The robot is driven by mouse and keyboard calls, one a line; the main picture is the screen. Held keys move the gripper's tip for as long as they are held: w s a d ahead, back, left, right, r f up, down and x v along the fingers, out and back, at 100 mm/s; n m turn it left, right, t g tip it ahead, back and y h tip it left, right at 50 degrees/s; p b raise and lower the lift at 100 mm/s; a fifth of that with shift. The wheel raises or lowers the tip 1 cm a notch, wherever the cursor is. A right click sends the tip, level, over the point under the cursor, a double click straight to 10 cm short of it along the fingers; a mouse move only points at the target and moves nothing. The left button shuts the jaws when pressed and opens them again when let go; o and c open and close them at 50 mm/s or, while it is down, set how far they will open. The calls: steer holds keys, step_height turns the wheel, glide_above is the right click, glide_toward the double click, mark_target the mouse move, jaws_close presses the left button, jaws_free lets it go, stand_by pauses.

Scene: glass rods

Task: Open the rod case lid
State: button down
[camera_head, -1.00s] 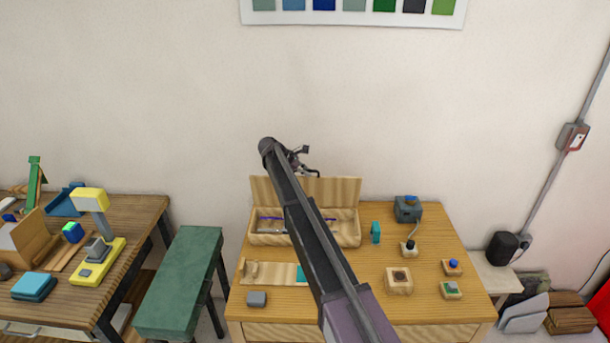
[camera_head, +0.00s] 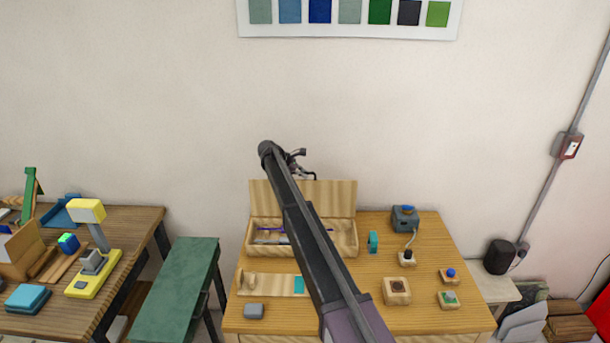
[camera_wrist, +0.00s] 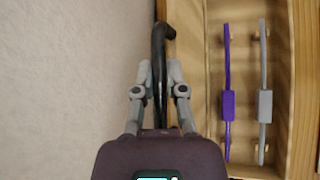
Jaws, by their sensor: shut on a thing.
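The wooden rod case (camera_head: 350,240) stands at the back of the table, its lid (camera_head: 338,198) raised along the back edge and its inside in view. A purple rod (camera_wrist: 228,105) and a grey rod (camera_wrist: 264,106) lie in the case on small supports in the wrist view. My gripper (camera_head: 308,172) is above and behind the lid's upper edge. In the wrist view my gripper (camera_wrist: 160,75) is shut on a black curved handle (camera_wrist: 159,45) at the lid's edge. My arm hides part of the case and lid in the head view.
The wall is close behind.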

steer(key=c, duration=0.7)
jaws_free()
steer(key=shift+s, duration=0.1)
